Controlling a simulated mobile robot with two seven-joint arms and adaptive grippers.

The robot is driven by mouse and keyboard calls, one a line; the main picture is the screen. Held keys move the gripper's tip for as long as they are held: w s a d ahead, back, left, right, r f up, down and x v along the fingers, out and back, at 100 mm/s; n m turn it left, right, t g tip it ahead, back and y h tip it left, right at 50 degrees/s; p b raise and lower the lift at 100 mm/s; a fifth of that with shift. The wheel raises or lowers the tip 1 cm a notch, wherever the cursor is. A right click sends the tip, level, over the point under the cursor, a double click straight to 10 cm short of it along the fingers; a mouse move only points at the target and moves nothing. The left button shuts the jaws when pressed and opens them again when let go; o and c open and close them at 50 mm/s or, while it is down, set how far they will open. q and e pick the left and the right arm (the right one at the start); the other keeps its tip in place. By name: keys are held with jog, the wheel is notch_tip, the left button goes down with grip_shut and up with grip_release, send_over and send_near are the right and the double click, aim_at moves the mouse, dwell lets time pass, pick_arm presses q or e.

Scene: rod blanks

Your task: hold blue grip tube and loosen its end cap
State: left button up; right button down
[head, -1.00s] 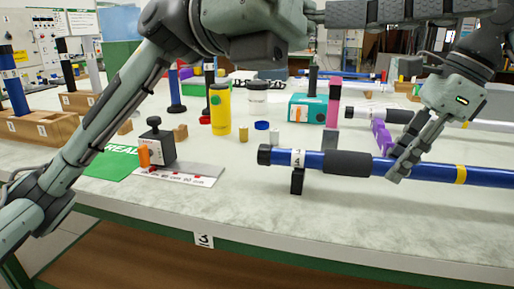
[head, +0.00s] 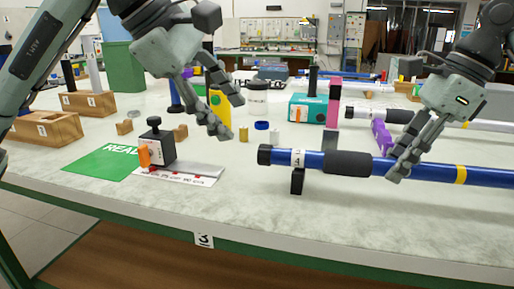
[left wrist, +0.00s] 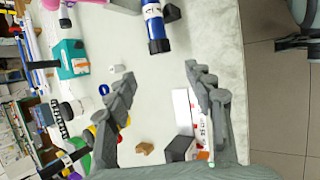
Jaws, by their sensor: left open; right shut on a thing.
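The blue grip tube (head: 418,168) lies level above the table at the right, with a black foam grip (head: 348,163) and a label marked 4. Its dark end cap (head: 264,155) is on the left end, above a black support (head: 297,181). The cap end also shows at the top of the left wrist view (left wrist: 158,44). My right gripper (head: 393,168) is shut on the blue tube, right of the foam. My left gripper (head: 227,115) is open and empty above the table, left of and higher than the cap. Its fingers (left wrist: 160,95) are spread in the left wrist view.
A black clamp block with an orange knob (head: 157,146) stands on a white ruled plate by a green mat (head: 103,163). A yellow bottle (head: 216,105), a blue ring and small caps stand behind. Table room before the cap is clear.

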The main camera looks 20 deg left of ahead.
aim_at(259, 150)
pick_arm(q)
jog(key=x, duration=1)
jog(key=shift+d+f, duration=0.1)
jog(key=c, duration=1.2)
